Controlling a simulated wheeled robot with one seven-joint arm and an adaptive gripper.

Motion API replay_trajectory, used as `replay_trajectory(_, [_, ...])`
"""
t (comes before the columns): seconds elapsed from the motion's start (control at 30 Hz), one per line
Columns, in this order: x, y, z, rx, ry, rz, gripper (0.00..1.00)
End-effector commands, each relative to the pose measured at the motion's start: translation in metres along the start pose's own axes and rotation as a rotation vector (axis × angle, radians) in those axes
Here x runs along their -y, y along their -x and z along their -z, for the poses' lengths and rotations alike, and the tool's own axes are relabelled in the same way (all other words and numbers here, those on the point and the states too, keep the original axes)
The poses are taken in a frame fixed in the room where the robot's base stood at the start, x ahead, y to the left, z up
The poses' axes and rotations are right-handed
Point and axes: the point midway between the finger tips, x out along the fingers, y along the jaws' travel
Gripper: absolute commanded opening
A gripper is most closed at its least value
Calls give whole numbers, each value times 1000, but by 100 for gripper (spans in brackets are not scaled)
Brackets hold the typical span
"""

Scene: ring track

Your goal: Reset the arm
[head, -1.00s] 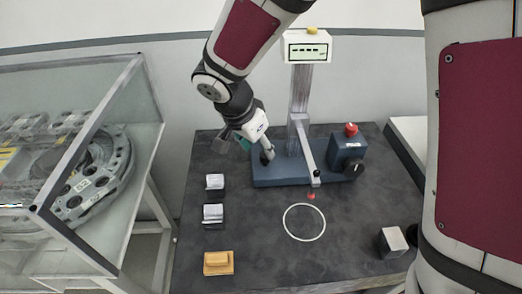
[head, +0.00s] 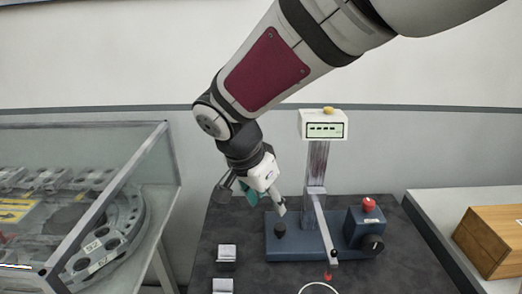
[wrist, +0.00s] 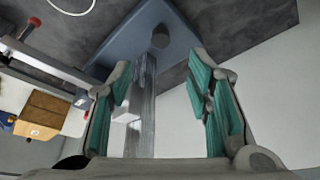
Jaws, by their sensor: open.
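My gripper (head: 263,196) hangs at the end of my arm above the back left of the dark table, beside the blue-grey base of a test stand (head: 297,240). In the wrist view my gripper (wrist: 165,95) shows its two teal-padded fingers spread wide. Nothing is between the pads; the stand's grey column (wrist: 141,105) appears beyond them. I cannot tell the exact gap between the fingers and the stand.
The stand carries a display box (head: 323,125), a red button (head: 369,205) and a long lever arm (head: 325,232). A glass-walled case (head: 90,190) stands left. A wooden box (head: 492,242) sits on a white surface at right. Two small blocks (head: 227,253) lie at the table's front left.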

Motion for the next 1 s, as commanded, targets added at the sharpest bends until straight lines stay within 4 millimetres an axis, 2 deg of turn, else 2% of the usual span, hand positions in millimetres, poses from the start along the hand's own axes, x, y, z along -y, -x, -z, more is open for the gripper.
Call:
replay_trajectory(0.17, [-53, 26, 29, 18, 87, 9, 46])
replay_trajectory(0.3, [-112, 50, 45, 44, 204, 32, 46])
replay_trajectory(0.43, [-163, 67, 47, 63, 317, 71, 46])
replay_trajectory(0.6, [-222, 83, 36, 67, 469, 146, 46])
replay_trajectory(0.7, [-247, 89, 25, 57, 553, 193, 46])
replay_trajectory(0.8, [-264, 92, 15, 40, 624, 233, 46])
replay_trajectory(1.0, [-278, 94, 3, 17, 702, 275, 46])
